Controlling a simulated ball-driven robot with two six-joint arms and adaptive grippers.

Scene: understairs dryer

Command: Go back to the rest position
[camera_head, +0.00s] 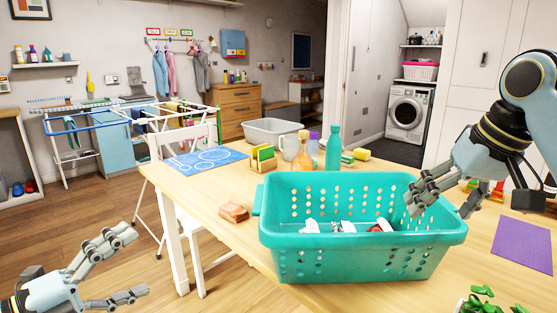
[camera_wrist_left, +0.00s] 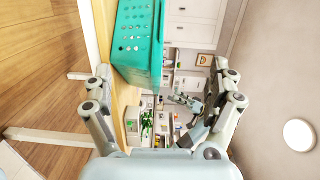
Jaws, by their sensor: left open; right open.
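My left gripper (camera_head: 132,265) is at the lower left in the head view, over the floor beside the table's left side. It is open and empty. In the left wrist view, its two spread fingers (camera_wrist_left: 165,100) have nothing between them. My right gripper (camera_head: 442,200) is at the right in the head view, open, above the right end of the teal basket (camera_head: 350,262). One of its fingers overlaps the basket's far rim in the picture; I cannot tell if they touch. The teal basket stands on the wooden table (camera_head: 215,207) and also shows in the left wrist view (camera_wrist_left: 138,45).
White and red items (camera_head: 380,226) lie in the teal basket. Behind it stand a green bottle (camera_head: 333,148), a grey tub (camera_head: 272,131) and sponges (camera_head: 264,158). A purple mat (camera_head: 523,244) lies at the right, and a plant (camera_head: 487,300) stands at the front edge.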

